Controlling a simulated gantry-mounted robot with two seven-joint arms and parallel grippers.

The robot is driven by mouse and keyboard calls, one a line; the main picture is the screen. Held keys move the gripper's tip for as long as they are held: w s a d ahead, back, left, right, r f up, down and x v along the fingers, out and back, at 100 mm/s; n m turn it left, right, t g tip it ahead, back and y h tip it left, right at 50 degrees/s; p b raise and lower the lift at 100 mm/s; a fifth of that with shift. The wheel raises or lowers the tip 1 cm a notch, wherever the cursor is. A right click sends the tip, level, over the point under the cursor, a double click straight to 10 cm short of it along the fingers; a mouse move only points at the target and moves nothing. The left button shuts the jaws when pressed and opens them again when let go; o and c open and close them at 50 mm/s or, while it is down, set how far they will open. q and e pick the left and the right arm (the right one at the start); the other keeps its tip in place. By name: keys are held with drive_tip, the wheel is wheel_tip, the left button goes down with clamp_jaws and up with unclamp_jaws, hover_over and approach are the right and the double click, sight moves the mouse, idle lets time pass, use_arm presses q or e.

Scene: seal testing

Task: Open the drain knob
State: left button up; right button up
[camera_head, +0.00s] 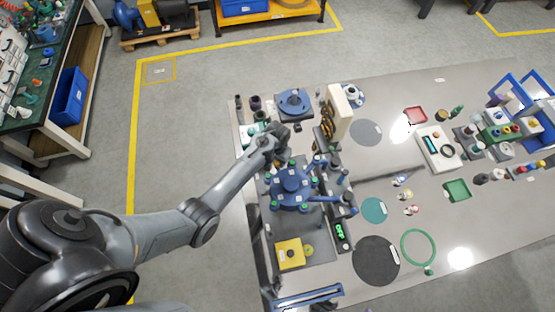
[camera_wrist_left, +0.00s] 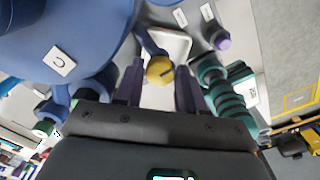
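A blue flanged test vessel (camera_head: 291,187) stands on the left part of the bench. My left gripper (camera_head: 283,157) is at its far-left side, and its fingers are too small to make out in the head view. In the left wrist view, the two dark fingers of my left gripper (camera_wrist_left: 160,82) are apart. A round yellow knob (camera_wrist_left: 159,69) on a short blue stem shows between the fingertips, with gaps on both sides. It looks like the drain knob, but I cannot read a label on it. The blue vessel (camera_wrist_left: 75,40) fills the upper left there. My right gripper is not seen.
Teal ribbed fittings (camera_wrist_left: 228,95) stand close right of the fingers in the wrist view. A beige upright panel (camera_head: 339,112) stands behind the vessel. A green ring (camera_head: 417,247) lies to the right.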

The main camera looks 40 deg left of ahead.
use_arm(q)
drive_tip(key=c, duration=0.6)
drive_tip(key=shift+r+n+p, duration=0.15)
drive_tip(key=shift+n+p, duration=1.4)
drive_tip(key=shift+n, duration=0.15)
drive_tip(key=n+p, duration=0.2)
drive_tip(key=n, duration=0.1)
drive_tip(key=shift+n, duration=0.4)
drive_tip(key=n, duration=0.2)
drive_tip(key=shift+n+p, duration=0.3)
drive_tip(key=shift+n, duration=0.1)
drive_tip(key=n, duration=0.2)
drive_tip(key=shift+n, duration=0.3)
drive_tip(key=n, duration=0.5)
drive_tip(key=shift+f, duration=0.2)
drive_tip(key=shift+n, duration=0.3)
drive_tip(key=o, duration=0.8)
drive_tip(key=shift+c, duration=0.2)
